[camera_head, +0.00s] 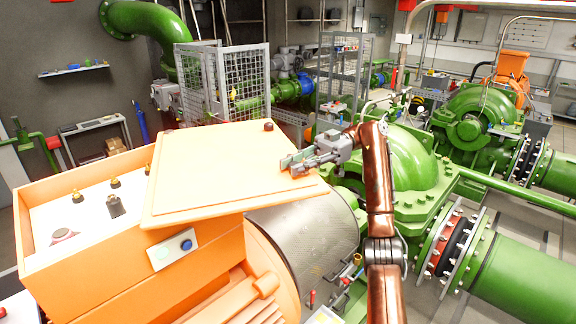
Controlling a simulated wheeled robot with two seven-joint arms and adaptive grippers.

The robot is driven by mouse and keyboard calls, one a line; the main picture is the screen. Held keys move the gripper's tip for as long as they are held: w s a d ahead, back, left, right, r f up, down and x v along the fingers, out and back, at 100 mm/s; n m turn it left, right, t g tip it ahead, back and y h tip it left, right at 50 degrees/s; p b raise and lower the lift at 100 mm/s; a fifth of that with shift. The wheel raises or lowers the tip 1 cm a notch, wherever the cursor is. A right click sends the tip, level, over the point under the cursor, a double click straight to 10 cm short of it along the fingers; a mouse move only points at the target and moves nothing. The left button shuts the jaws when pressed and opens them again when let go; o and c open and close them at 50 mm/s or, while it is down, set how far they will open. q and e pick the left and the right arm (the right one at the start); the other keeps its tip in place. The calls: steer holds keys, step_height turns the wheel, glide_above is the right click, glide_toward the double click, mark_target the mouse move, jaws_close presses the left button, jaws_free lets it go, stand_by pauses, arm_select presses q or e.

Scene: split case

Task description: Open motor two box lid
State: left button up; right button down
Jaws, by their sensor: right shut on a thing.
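The orange motor box (105,272) stands at the lower left. Its lid (215,175), a flat light-orange plate, lies shifted to the right and covers only the right part of the box top. The left part is uncovered and shows a white inner panel (90,212) with several brass and black fittings. The lid overhangs the box's right side. My right gripper (291,162) is at the lid's right edge, shut on that edge. My left gripper is not in view.
A dark knob (268,126) sits at the lid's far corner. Green pump housings (405,170) stand right behind my right arm. A mesh cage (240,82) stands behind the box. A grey cylindrical cover (310,235) is below the lid's overhang.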

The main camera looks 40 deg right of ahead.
steer(key=shift+f, duration=0.1)
steer(key=c, duration=1.7)
jaws_free()
steer(key=shift+o, duration=0.2)
steer(key=shift+r, duration=5.05)
steer(key=shift+c, duration=0.3)
